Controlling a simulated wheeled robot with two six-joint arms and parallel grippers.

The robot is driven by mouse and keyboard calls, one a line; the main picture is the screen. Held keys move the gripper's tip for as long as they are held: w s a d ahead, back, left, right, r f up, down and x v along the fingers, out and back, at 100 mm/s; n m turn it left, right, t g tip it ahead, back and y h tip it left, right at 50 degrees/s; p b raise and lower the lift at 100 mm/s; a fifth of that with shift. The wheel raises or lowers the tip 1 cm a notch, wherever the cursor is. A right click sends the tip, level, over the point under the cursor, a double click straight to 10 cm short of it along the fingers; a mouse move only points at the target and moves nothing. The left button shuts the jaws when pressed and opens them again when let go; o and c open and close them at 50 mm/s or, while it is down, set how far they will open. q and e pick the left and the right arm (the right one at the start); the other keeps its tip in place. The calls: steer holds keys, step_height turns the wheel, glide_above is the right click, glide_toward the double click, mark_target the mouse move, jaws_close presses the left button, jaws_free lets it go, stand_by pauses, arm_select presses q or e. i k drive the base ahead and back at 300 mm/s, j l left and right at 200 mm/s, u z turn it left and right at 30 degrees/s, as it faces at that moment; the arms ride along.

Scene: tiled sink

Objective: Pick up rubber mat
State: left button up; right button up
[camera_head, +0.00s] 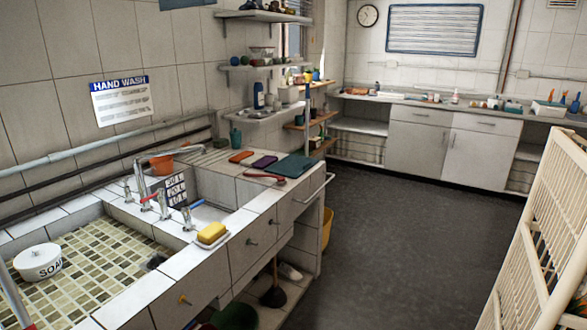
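A flat dark teal mat-like piece (293,165) lies on the tiled counter, near its far right end; it looks most like the rubber mat, but I cannot be sure of its material. A smaller purple flat piece (264,162) and an orange one (241,156) lie to its left. A red-handled item (264,177) lies just in front of it. A black and white patterned panel (175,190) stands by the taps, and I cannot tell what it is. Neither of my grippers is in view.
A cream slatted rack (540,235) stands at right. The dark floor (410,240) between is clear. A plunger (273,295) stands below the counter.

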mark_target(292, 166)
steer(key=i+l, duration=0.15)
steer(key=i, duration=0.35)
steer(key=i+l+z, duration=0.15)
steer(key=i, duration=0.3)
steer(key=i+l, duration=0.15)
steer(key=i, duration=0.35)
